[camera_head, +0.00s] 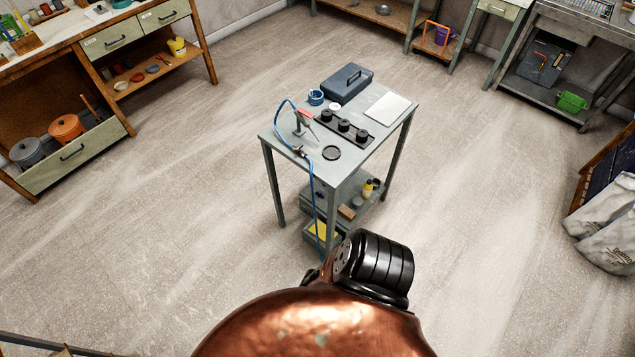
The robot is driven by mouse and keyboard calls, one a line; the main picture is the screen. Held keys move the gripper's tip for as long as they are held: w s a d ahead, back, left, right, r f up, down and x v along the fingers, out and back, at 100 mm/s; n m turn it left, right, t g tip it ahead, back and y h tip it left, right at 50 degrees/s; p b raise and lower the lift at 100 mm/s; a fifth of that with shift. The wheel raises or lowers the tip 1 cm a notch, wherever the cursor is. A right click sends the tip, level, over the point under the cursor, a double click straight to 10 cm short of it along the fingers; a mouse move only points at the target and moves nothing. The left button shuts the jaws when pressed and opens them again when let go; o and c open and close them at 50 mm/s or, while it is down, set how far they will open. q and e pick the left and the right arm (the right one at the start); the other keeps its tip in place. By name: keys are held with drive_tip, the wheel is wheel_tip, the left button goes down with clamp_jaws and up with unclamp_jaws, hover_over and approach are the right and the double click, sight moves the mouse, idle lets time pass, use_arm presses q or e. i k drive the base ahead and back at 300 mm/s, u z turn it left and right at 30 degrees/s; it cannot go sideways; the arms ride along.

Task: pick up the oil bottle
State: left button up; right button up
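A small yellow bottle (367,189) with a dark top stands on the lower shelf of the grey work table (349,168); it looks like the oil bottle, but it is too small to read a label. It is partly shaded by the tabletop. Small items stand close around it, including a dark round one (377,184) and a brown block (346,213). Neither my left nor my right gripper is in view. My own copper and black body part fills the bottom middle of the view, in front of the table.
The tabletop holds a blue toolbox (346,83), a black rack with several round knobs (344,127), a white sheet (388,108) and a blue hose (310,175) hanging down. A workbench (110,50) stands left, bags (605,225) right.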

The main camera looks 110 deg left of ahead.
sight(368, 188)
drive_tip(key=u, duration=3.05)
